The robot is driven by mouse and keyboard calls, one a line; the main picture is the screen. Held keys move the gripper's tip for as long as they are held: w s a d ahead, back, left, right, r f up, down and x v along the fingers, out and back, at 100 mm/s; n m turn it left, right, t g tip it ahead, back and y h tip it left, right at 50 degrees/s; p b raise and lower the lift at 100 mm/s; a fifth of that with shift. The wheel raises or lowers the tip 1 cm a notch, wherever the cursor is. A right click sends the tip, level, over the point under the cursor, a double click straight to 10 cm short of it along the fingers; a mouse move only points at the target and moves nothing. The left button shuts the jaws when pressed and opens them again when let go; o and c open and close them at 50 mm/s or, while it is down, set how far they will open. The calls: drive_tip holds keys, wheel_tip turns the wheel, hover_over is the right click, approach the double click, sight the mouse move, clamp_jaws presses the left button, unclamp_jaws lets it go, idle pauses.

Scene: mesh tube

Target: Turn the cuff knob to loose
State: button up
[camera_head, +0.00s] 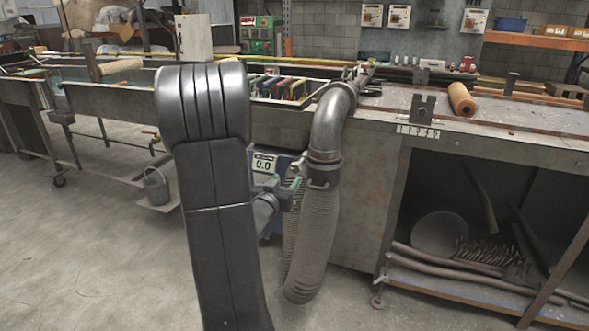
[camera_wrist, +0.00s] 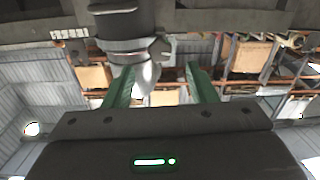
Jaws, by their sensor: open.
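A grey metal pipe elbow (camera_head: 333,120) comes off the bench edge and ends in a dark cuff (camera_head: 323,172). A pale mesh tube (camera_head: 313,240) hangs below it. A small light knob (camera_head: 297,170) shows on the cuff's left side. My gripper (camera_head: 291,187), with green fingers, is beside the cuff at about the knob's height, partly hidden by my arm. In the wrist view my gripper (camera_wrist: 162,74) is open. The cuff (camera_wrist: 125,47) is at the top there, and a whitish piece (camera_wrist: 146,78), perhaps the knob, shows between the fingers. The knob's setting cannot be read.
A box with a display reading 0.0 (camera_head: 264,163) is behind my arm, left of the cuff. The bench (camera_head: 480,125) extends right, with a brown roll (camera_head: 462,99) on top and a lower shelf below.

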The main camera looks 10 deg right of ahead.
sight(295, 170)
drive_tip(key=x, duration=0.8)
drive_tip(key=shift+w+d, duration=0.25)
